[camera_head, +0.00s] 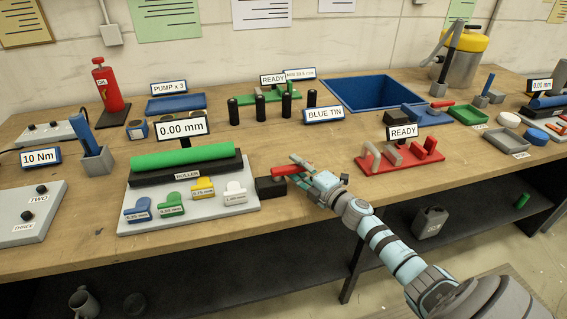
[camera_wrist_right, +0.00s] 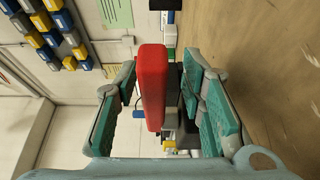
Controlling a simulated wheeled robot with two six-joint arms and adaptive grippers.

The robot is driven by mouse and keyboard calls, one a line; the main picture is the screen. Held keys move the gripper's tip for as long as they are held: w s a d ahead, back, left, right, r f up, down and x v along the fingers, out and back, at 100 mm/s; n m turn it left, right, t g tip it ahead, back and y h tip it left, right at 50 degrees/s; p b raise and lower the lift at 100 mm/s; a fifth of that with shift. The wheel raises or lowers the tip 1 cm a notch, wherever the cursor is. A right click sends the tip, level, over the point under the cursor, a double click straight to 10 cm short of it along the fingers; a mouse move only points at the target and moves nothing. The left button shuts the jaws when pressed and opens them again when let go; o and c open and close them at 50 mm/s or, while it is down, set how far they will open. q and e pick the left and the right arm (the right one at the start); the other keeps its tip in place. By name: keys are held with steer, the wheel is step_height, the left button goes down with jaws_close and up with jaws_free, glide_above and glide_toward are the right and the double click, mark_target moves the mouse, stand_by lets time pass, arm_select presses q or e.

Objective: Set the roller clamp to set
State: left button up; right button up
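The roller unit (camera_head: 245,216), a grey base labelled ROLLER, carries a green roller (camera_head: 187,156) and a display (camera_head: 182,126) reading 0.00 mm. At its right edge is a black block (camera_head: 268,188) with a red lever (camera_head: 287,170) lying roughly level, pointing right. My right gripper (camera_head: 301,170) is at the lever's free end. In the right wrist view the red lever (camera_wrist_right: 152,85) lies between the two fingers, with a gap visible on the right finger's side. The fingers look open. My left gripper is not in view.
Coloured thickness tabs (camera_head: 203,187) sit in front of the roller. A red rack (camera_head: 400,156) with a READY sign stands to the right of my right gripper. Black posts (camera_head: 286,103) and a blue tin (camera_head: 373,92) are behind. Bare wood lies between the lever and the red rack.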

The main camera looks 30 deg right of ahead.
steer(key=shift+w, duration=0.25)
steer(key=shift+s+d+r, duration=0.1)
steer(key=shift+s+r, duration=0.15)
steer(key=shift+s, duration=0.25)
steer(key=shift+s+d+r, duration=0.1)
steer(key=shift+s, duration=0.15)
steer(key=c, duration=0.6)
jaws_close()
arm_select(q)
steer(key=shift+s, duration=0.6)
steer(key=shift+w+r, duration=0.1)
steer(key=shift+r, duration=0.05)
